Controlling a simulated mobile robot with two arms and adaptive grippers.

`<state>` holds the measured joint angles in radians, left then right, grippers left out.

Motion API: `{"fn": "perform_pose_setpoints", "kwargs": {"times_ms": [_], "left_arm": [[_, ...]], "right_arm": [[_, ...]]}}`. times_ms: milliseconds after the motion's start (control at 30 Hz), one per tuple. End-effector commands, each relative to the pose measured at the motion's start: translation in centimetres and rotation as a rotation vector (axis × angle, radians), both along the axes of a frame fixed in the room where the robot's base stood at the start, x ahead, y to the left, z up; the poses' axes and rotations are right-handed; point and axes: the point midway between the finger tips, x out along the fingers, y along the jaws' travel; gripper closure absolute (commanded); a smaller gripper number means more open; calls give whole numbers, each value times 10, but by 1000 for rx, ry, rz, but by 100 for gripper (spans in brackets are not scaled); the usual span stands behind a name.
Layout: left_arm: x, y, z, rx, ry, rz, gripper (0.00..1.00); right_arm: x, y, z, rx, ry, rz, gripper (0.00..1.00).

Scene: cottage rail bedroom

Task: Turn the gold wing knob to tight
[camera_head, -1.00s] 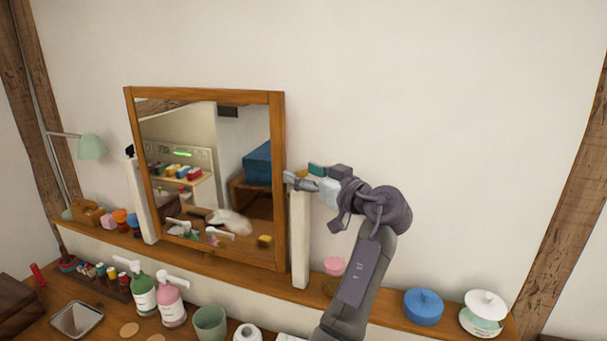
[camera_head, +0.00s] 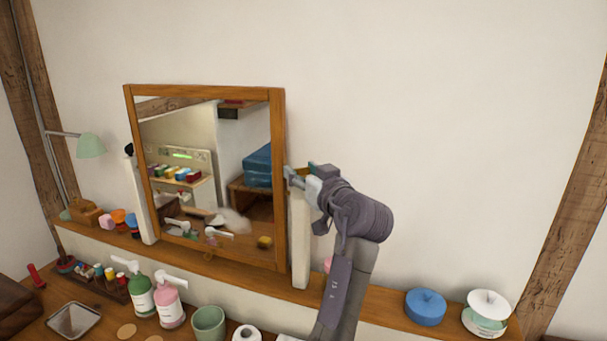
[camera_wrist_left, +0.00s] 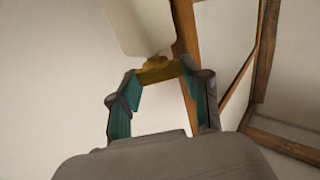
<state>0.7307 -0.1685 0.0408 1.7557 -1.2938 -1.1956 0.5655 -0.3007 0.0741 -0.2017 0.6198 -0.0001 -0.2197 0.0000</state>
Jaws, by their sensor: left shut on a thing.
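The gold wing knob (camera_wrist_left: 158,71) sits at the top of the right white post (camera_head: 300,240), beside the wood-framed tilting mirror (camera_head: 278,180). In the head view only a small gold bit of the knob (camera_head: 303,170) shows behind the fingers. My left gripper (camera_head: 297,176) reaches it from the right and is shut on the knob. In the wrist view the teal-padded fingers (camera_wrist_left: 157,82) stand on either side of the knob, with the white post (camera_wrist_left: 138,22) and the mirror's wooden edge (camera_wrist_left: 184,35) beyond. My right gripper is not in view.
A wooden shelf (camera_head: 385,309) runs below the mirror. Pump bottles, including a green one (camera_head: 143,297), and a green cup (camera_head: 208,323) stand lower left. The wall right of my arm is clear.

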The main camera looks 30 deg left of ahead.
Motion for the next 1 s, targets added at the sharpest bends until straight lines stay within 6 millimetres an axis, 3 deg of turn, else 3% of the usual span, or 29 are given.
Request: {"fn": "perform_pose_setpoints", "kwargs": {"times_ms": [67,100,267,667,1000], "left_arm": [[0,0,1,2,-1,0,88],[0,0,1,3,-1,0,51],[0,0,1,2,-1,1,27],[0,0,10,1,-3,2,27],[0,0,73,0,-4,1,27]], "right_arm": [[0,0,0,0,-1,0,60],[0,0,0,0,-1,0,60],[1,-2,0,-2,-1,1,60],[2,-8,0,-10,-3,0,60],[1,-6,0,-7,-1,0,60]]}}
